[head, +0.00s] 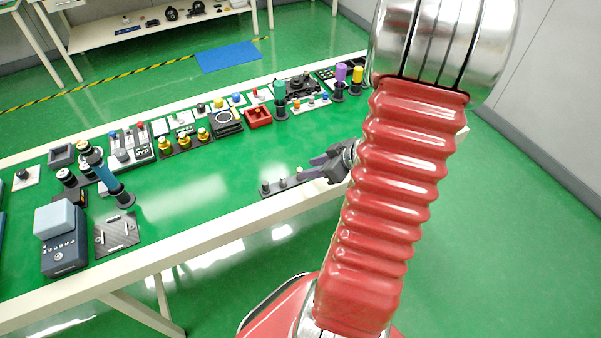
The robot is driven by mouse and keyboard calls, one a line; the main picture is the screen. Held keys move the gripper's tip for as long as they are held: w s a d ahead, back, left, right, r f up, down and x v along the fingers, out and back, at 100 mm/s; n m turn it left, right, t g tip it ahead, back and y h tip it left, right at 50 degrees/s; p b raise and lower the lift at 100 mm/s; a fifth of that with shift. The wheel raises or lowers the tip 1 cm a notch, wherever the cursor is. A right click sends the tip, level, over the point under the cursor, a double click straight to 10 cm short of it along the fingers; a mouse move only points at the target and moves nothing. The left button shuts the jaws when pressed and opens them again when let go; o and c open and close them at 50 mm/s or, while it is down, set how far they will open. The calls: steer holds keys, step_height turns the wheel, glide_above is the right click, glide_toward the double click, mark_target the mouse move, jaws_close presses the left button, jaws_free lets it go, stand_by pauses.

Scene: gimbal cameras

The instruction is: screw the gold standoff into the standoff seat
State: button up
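My gripper (318,166) reaches in from behind my red arm, low over the near right edge of the green table, with its fingers pointing left. It is too small in the view to tell whether the fingers are apart or closed on something. Just left of the fingertips lies a dark strip (273,192) along the table's near edge, with several small pegs on it. One small pale peg (300,172) stands right by the fingertips. I cannot tell which of these is the gold standoff or the standoff seat. My arm hides part of the table's right end.
Gold-topped knobs (184,141) stand on a dark base in the back row, among switch panels and a red tray (258,117). A dark box device (63,240) and a grey plate (118,235) lie at the left. The table's middle (200,190) is clear.

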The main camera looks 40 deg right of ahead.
mark_target(300, 170)
steer(key=shift+w+f, duration=0.15)
steer(key=x, duration=0.3)
steer(key=shift+w+a+f, duration=0.1)
steer(key=shift+w+a, duration=0.15)
steer(key=shift+a, duration=0.05)
steer(key=shift+x, duration=0.8)
steer(key=shift+c, duration=0.5)
jaws_close()
